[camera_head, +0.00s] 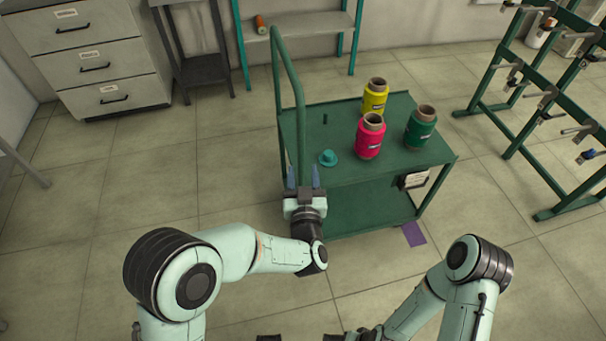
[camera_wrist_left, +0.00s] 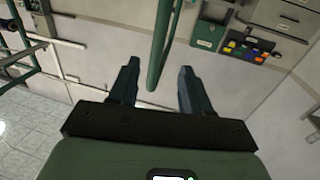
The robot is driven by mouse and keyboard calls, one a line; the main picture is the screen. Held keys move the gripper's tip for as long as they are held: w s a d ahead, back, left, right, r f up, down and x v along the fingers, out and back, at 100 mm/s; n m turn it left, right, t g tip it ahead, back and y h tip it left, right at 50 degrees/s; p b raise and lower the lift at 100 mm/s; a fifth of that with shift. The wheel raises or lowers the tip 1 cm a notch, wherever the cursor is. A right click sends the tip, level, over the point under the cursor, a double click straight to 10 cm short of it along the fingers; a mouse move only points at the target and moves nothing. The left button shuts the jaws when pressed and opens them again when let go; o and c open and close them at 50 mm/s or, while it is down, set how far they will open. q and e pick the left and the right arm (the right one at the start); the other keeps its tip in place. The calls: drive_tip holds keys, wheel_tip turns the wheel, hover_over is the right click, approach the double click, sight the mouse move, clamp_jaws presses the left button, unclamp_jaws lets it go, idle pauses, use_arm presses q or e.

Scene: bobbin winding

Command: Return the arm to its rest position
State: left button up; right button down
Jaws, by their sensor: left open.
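My left gripper (camera_head: 303,176) is in front of the near left corner of the green cart in the head view. Its two dark fingers stand apart with nothing held. In the left wrist view the open fingers (camera_wrist_left: 159,66) show a green tube, apparently the cart's handle, between and beyond them; I cannot tell how close it is. My left arm (camera_head: 235,250) reaches forward from the lower left. My right arm (camera_head: 470,270) is bent low at the right, its gripper out of frame.
The green cart (camera_head: 340,180), with a tall handle (camera_head: 290,80), carries yellow (camera_head: 375,98), pink (camera_head: 369,140) and green (camera_head: 420,130) spools and a small teal knobbed piece (camera_head: 327,158). A green rack (camera_head: 520,145) stands right, drawers (camera_head: 95,65) back left. Floor at left is clear.

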idle(0.4)
use_arm(q)
drive_tip(key=s+a+f+g+h+p, duration=0.1)
drive_tip(key=s+a+f+g+p, duration=0.4)
drive_tip(key=f, duration=0.5)
drive_tip(key=s+a+f+g+h+p, duration=0.1)
drive_tip(key=s+a+f+g+p, duration=0.5)
drive_tip(key=f, duration=0.5)
drive_tip(key=s+a+f+n+g+h+p, duration=0.1)
drive_tip(key=s+g, duration=0.3)
drive_tip(key=s, duration=0.8)
drive_tip(key=s+f+n+g+h+p, duration=0.1)
drive_tip(key=s+n+g+p, duration=0.1)
drive_tip(key=s, duration=1)
drive_tip(key=shift+s+a+f+n+g+p, duration=0.25)
drive_tip(key=shift+a+n+g+p, duration=0.15)
drive_tip(key=shift+g, duration=0.6)
use_arm(e)
wheel_tip(320, 180, up, 14)
drive_tip(key=s+g, duration=0.1)
drive_tip(key=shift+s+a+r, duration=0.2)
drive_tip(key=shift+s+a, duration=0.2)
drive_tip(key=shift+a, duration=0.05)
use_arm(q)
drive_tip(key=shift+w, duration=0.1)
